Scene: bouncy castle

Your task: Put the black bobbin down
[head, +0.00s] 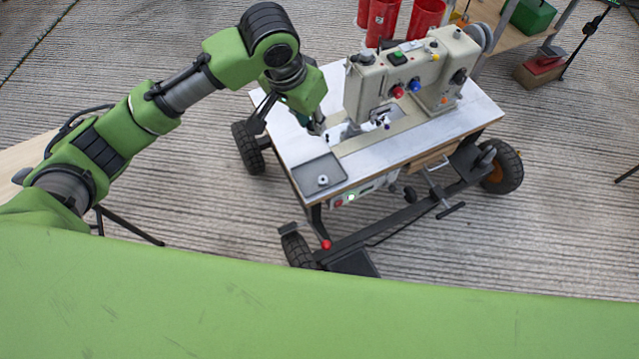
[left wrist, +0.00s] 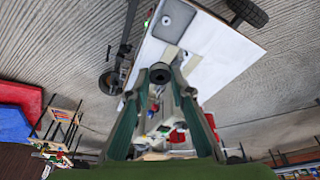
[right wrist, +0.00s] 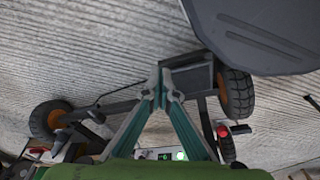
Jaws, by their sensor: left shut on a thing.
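My left gripper (head: 318,128) is over the left part of the sewing machine's white table (head: 300,150). In the left wrist view its fingers are shut on the black bobbin (left wrist: 160,73), a dark round piece with a hole, held between the tips. In the head view the bobbin is too small and hidden to make out. My right gripper (right wrist: 161,90) shows only in the right wrist view; its fingertips meet, with nothing seen between them.
A grey shallow tray (head: 306,172) at the table's front left corner holds a small silver bobbin (head: 323,181). The cream sewing machine (head: 400,85) stands right of my left gripper. The table rides on a black wheeled frame (head: 370,238). Red containers (head: 383,20) stand behind.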

